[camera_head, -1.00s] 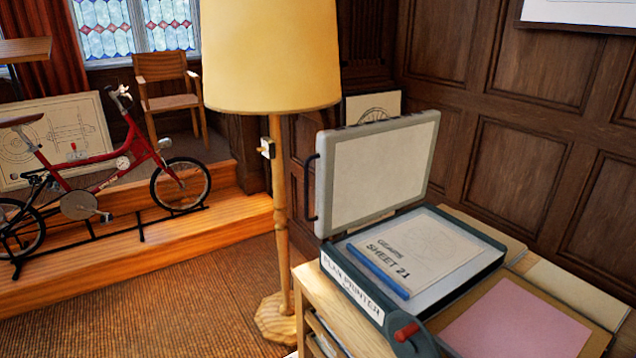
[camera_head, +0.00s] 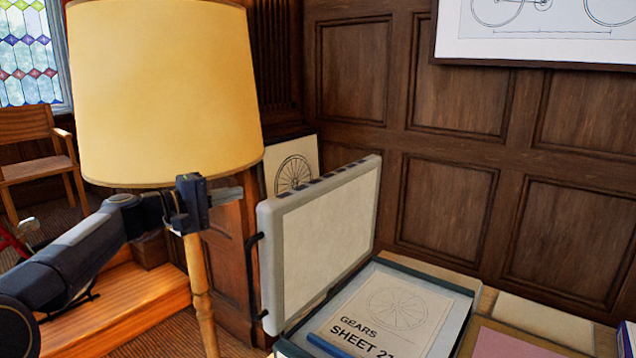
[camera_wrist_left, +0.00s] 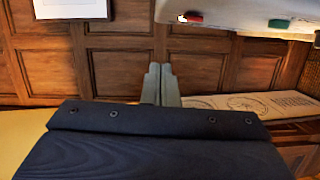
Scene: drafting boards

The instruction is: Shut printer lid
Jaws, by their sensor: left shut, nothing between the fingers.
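The printer lid (camera_head: 325,235) is a pale panel with a grey rim, standing raised and open on the plan printer. A dark bar handle (camera_head: 253,275) is on its left edge. The printer bed (camera_head: 440,335) is uncovered, with a sheet marked "GEARS SHEET" (camera_head: 385,310) and a blue strip on it. My left gripper (camera_head: 238,193) is shut and empty, in front of the lamp and left of the lid, apart from it in the picture. Its closed fingers (camera_wrist_left: 161,85) show in the left wrist view against the wood panelling. My right gripper is not in view.
A floor lamp with a yellow shade (camera_head: 165,95) and wooden pole (camera_head: 200,290) stands close to my left gripper. Panelled wall (camera_head: 450,200) stands behind the printer. A pink sheet (camera_head: 505,343) lies to its right. A wheel drawing (camera_head: 291,165) leans at the wall.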

